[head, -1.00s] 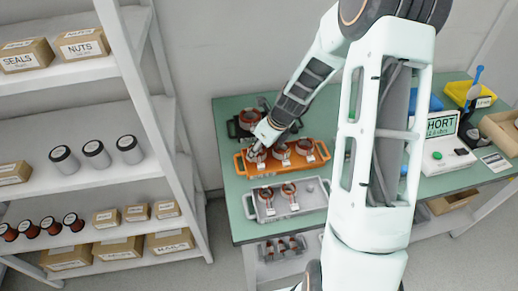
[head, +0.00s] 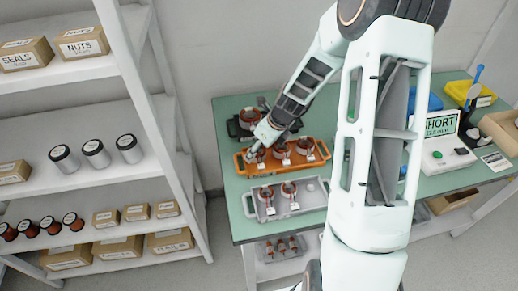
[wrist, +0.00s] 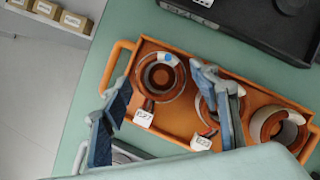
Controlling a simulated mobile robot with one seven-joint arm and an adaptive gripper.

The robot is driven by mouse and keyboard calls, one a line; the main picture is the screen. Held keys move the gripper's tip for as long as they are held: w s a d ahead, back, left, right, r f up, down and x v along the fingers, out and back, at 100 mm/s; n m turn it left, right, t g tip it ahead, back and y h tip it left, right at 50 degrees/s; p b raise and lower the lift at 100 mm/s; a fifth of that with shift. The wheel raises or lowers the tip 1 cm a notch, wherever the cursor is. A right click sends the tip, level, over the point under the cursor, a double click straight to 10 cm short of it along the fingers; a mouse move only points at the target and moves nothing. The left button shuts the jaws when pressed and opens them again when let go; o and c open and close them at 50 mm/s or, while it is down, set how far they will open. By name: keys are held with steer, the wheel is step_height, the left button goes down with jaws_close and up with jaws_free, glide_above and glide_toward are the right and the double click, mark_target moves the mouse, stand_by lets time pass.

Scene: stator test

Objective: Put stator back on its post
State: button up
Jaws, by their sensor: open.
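The orange tray (head: 317,162) on the green bench holds three copper-coloured stators. In the wrist view, the left stator (wrist: 160,78) sits in the tray with a white tag beside it. The middle stator (wrist: 207,108) is partly hidden by a finger, and the right stator (wrist: 279,130) is at the tray's right end. My gripper (wrist: 160,82) is open, its fingers apart on either side of the left stator and holding nothing. In the head view my gripper (head: 259,143) is over the tray's left end. Whether the left stator is on a post cannot be told.
A dark tray with a stator (head: 249,119) is behind. A tester (head: 446,150) showing SHORT stands right. Shelving (head: 130,180) stands left of the bench.

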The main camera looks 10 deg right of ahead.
steer(key=shift+r+p, duration=2.1)
steer(key=shift+r, duration=0.45)
steer(key=shift+o, duration=0.6)
steer(key=o, duration=0.4)
steer(key=shift+o, duration=0.2)
steer(key=v, duration=1.2)
steer(key=shift+w, duration=0.15)
